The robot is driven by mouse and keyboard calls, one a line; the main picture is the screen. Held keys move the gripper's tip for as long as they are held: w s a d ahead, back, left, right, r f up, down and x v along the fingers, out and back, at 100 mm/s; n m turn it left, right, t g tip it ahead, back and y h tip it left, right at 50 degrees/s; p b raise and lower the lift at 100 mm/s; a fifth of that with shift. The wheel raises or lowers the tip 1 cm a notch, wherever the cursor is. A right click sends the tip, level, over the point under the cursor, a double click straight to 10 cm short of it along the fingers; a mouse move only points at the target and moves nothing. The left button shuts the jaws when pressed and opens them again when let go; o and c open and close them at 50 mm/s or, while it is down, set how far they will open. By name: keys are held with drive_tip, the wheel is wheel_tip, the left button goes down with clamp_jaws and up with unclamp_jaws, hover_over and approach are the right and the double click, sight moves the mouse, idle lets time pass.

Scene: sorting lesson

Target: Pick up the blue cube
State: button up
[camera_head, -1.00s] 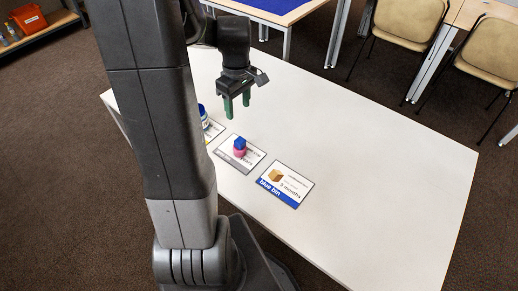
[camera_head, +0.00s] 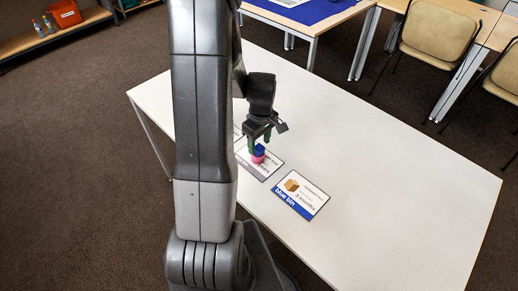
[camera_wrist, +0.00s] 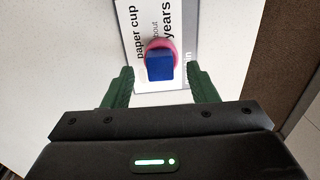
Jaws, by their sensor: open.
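The blue cube (camera_head: 260,149) sits on top of a pink round object (camera_head: 257,159), which stands on a printed card on the white table. In the wrist view the blue cube (camera_wrist: 160,66) lies between and just beyond the fingertips, with the pink object's rim (camera_wrist: 172,45) showing around its far side. My gripper (camera_head: 259,139) is open, its green fingers close to the cube from above. In the wrist view my gripper (camera_wrist: 161,80) has one finger on each side of the cube's near end, with gaps showing on both sides.
The card (camera_wrist: 133,20) under the pink object reads "paper cup". A "blue bin" card (camera_head: 300,195) with a picture of a tan block lies to its right. The white table (camera_head: 400,180) is clear to the right. Chairs and another table with a blue top stand behind.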

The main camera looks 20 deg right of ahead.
drive_tip(key=shift+f, duration=0.85)
drive_tip(key=c, duration=1)
drive_tip(key=shift+r, duration=0.1)
drive_tip(key=shift+c, duration=0.2)
